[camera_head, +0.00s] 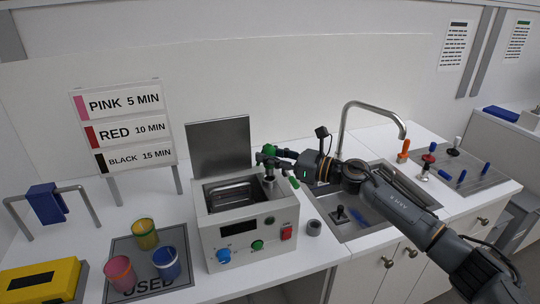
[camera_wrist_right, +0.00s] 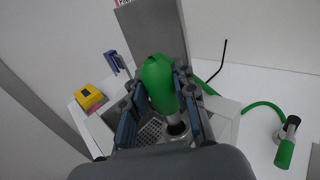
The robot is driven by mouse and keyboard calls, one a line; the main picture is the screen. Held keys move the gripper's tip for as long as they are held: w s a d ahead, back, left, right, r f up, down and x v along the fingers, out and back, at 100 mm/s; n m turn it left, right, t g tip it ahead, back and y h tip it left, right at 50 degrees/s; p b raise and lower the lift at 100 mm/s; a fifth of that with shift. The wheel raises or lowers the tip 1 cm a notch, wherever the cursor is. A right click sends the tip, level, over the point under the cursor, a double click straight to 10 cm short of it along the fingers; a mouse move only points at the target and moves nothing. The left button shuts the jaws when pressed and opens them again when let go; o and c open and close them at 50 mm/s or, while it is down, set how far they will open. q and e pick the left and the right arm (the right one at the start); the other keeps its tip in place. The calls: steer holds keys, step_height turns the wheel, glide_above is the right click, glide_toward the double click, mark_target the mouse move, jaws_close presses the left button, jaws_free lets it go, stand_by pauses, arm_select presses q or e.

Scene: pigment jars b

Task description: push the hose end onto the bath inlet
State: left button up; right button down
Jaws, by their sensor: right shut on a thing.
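The bath (camera_head: 237,226) is a grey box with its metal lid raised at the back. The bath inlet (camera_wrist_right: 178,130) is a short grey metal tube at the bath's top right corner, also seen in the head view (camera_head: 269,183). My right gripper (camera_head: 270,158) is shut on the green hose end (camera_wrist_right: 158,82) above the inlet. The hose end looks lined up with the tube, its lower tip at or just above the opening. I cannot tell whether they touch. The green hose (camera_wrist_right: 262,104) runs to a green-bodied fitting (camera_wrist_right: 286,150) at the right. My left gripper is not in view.
A sink (camera_head: 370,208) with a curved tap (camera_head: 375,104) is right of the bath, under my right arm. Three coloured cups stand on a dark mat (camera_head: 122,250) at left, near a yellow box (camera_head: 40,281).

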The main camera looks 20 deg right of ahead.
mark_target(271, 167)
steer(key=shift+b, duration=0.55)
stand_by(1.2)
steer(key=shift+f+b, duration=1.7)
steer(key=shift+b, duration=0.05)
steer(key=c, duration=1)
jaws_free()
steer(key=shift+s+d, duration=0.15)
steer(key=v, duration=1.1)
steer(key=shift+s+d, duration=0.15)
steer(key=shift+s, duration=0.1)
